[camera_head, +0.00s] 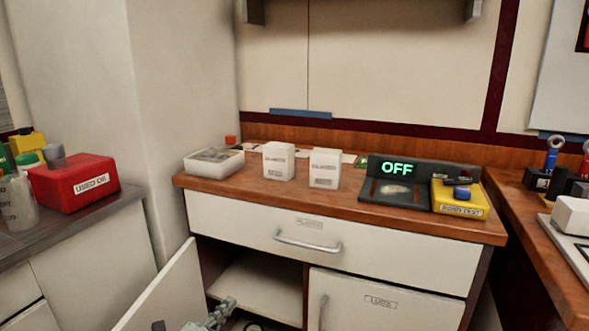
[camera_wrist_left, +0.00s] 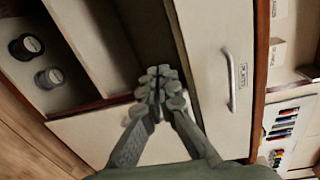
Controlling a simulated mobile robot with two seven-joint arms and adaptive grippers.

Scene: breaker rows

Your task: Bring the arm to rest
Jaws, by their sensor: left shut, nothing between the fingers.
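My left gripper (camera_head: 226,304) shows at the bottom edge of the head view, in front of the open left compartment (camera_head: 262,286) of the wooden-topped cabinet. In the left wrist view its fingers (camera_wrist_left: 160,82) are closed together with nothing between them. The open cabinet door (camera_head: 168,292) stands to the left of the gripper in the head view. I cannot tell whether the fingertips are inside the compartment or just in front of it. Most of my left arm is out of the head view. My right gripper is not in view.
The drawer (camera_head: 325,247) above is shut. The lower right door (camera_head: 372,302) is shut. Two dark-topped containers (camera_wrist_left: 50,78) show in the wrist view.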

